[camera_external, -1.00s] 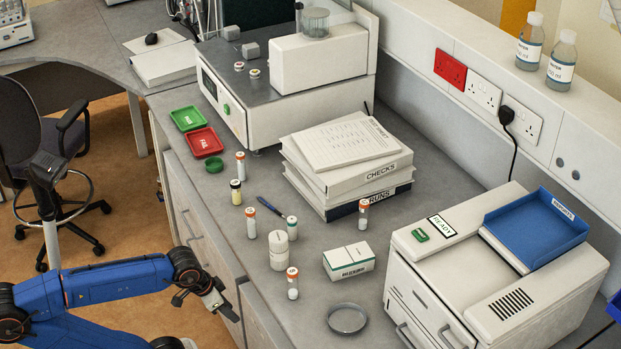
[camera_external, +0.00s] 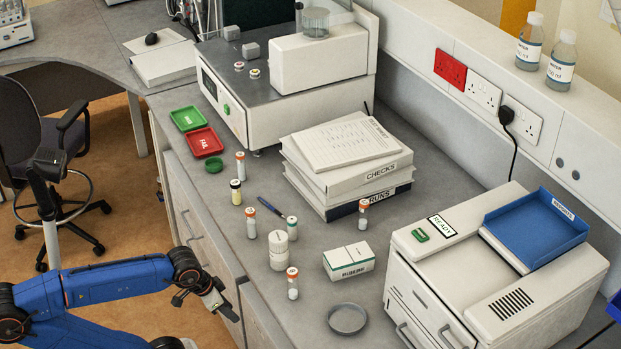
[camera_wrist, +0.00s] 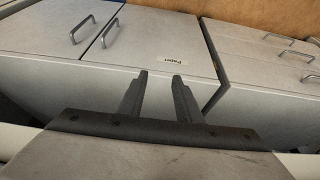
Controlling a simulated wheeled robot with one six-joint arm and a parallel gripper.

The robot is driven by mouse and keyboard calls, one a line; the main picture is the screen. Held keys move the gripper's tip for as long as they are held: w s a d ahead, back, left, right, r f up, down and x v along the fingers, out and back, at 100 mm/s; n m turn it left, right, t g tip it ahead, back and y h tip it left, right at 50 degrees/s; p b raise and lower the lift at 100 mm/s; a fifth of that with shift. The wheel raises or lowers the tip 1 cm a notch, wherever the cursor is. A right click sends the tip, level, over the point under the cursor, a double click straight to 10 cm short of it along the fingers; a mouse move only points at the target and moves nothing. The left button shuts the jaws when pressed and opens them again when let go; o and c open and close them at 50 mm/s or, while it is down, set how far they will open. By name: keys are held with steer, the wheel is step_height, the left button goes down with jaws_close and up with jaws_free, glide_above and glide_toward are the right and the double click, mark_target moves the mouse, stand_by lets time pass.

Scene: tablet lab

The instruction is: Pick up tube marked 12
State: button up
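Several small tubes stand upright on the grey bench in the external view. Orange-capped ones are at the back left (camera_external: 240,166), at the left (camera_external: 251,224), beside the binders (camera_external: 363,219) and near the front (camera_external: 292,287). My gripper (camera_external: 218,304) is off the bench's left front edge, apart from all tubes. In the wrist view my gripper (camera_wrist: 160,80) has its fingers apart with nothing between them, facing cabinet fronts.
Stacked binders (camera_external: 345,160) and a white machine (camera_external: 460,285) stand behind and right. Green (camera_external: 188,118) and red (camera_external: 205,142) trays are at the back left.

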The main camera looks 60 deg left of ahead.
stand_by(0.4)
steer(key=o, duration=0.4)
steer(key=shift+c, duration=0.2)
